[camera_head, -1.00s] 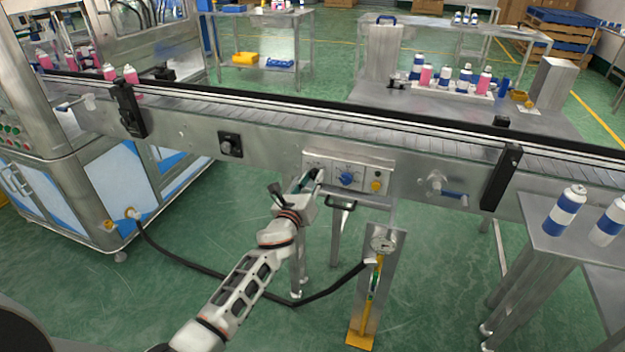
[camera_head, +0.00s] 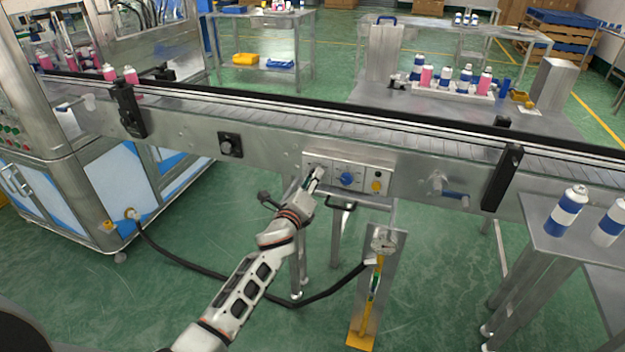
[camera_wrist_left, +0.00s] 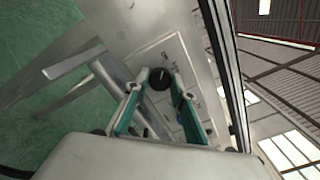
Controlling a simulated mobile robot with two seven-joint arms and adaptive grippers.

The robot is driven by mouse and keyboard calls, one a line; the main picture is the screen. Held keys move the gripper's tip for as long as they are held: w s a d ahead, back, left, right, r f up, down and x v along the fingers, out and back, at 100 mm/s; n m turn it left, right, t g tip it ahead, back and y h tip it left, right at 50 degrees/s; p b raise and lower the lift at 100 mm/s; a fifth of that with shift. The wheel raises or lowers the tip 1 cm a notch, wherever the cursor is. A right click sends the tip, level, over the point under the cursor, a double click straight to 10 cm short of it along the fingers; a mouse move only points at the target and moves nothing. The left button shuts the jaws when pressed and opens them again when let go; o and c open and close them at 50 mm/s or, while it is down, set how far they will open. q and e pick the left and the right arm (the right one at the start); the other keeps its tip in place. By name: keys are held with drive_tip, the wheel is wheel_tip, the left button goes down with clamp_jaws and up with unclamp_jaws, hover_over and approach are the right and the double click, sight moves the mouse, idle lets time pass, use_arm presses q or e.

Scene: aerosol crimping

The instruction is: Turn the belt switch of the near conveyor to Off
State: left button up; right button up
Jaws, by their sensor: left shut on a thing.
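The control panel (camera_head: 361,172) is a pale plate on the front side of the near conveyor (camera_head: 275,140). My left gripper (camera_head: 319,174) is at the left end of this panel and hides the control there in the head view. In the left wrist view the black knob of the belt switch (camera_wrist_left: 160,78) sits between the two fingertips of the left gripper, which is shut on it. The knob's pointer and the panel's lettering are too small to read. My right gripper is not in view.
A blue knob (camera_head: 347,179) and a yellow button (camera_head: 376,186) sit on the panel right of the gripper. A separate black knob (camera_head: 230,145) is further left. A gauge stand (camera_head: 383,243) with a black hose stands below. Cans (camera_head: 566,212) stand on a table at right.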

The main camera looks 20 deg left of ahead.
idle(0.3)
use_arm(q)
drive_tip(key=o, duration=1.1)
drive_tip(key=shift+s, duration=0.1)
drive_tip(key=s, duration=1.2)
drive_tip(key=shift+a, duration=0.2)
drive_tip(key=s+d+f+n+g+h, duration=0.1)
drive_tip(key=s+f+n+g, duration=0.2)
drive_tip(key=s+f+n, duration=0.8)
drive_tip(key=s+d+f+n+g+h, duration=0.1)
drive_tip(key=s+f+n+g, duration=0.3)
drive_tip(key=s+f+n, duration=0.7)
drive_tip(key=s+d+f, duration=0.1)
drive_tip(key=s, duration=0.8)
drive_tip(key=shift+f, duration=0.2)
